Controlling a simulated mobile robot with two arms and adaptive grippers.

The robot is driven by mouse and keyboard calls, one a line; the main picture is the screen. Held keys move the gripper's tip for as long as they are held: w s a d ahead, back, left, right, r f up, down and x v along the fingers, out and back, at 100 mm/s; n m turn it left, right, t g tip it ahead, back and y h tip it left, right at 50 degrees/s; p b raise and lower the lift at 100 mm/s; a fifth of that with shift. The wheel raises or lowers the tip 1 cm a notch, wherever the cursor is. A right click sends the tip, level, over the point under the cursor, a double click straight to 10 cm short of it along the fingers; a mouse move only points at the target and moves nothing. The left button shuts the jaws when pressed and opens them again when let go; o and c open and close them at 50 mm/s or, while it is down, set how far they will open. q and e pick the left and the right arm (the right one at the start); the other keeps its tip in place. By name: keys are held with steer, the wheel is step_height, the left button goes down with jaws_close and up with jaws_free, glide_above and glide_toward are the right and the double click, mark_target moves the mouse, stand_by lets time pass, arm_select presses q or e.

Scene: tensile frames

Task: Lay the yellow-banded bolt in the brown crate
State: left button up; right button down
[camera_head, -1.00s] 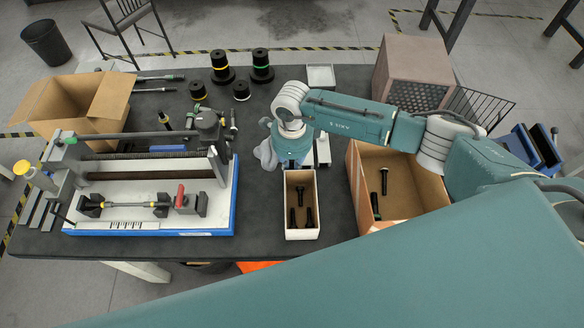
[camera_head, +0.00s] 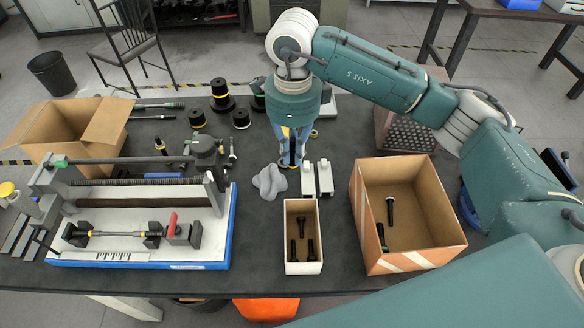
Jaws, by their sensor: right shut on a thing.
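My right gripper (camera_head: 291,158) points down over the middle of the table, behind the small white-edged box. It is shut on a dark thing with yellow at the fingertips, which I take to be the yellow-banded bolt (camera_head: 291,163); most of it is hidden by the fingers. The brown crate (camera_head: 437,238) stands open to the right, with orange and white stripes on its front. A black bolt (camera_head: 390,211) lies inside it, and something dark and greenish shows by its left wall. My left gripper is not in view.
The small box (camera_head: 303,268) holds several black bolts. A grey lump (camera_head: 269,182) and two white blocks (camera_head: 308,179) lie near the gripper. A test frame on a blue-edged base (camera_head: 150,255) and an open carton (camera_head: 72,128) fill the left. Spools (camera_head: 222,95) stand behind.

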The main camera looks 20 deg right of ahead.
steer(key=shift+r, duration=0.7)
steer(key=shift+s+d+n, duration=0.15)
steer(key=shift+s+n, duration=0.15)
steer(key=shift+n, duration=0.4)
steer(key=s+d+n, duration=0.4)
steer(key=s+n, duration=0.9)
steer(key=n, duration=0.8)
steer(key=shift+r+n, duration=0.3)
steer(key=shift+w+a, duration=0.1)
steer(key=shift+w, duration=0.05)
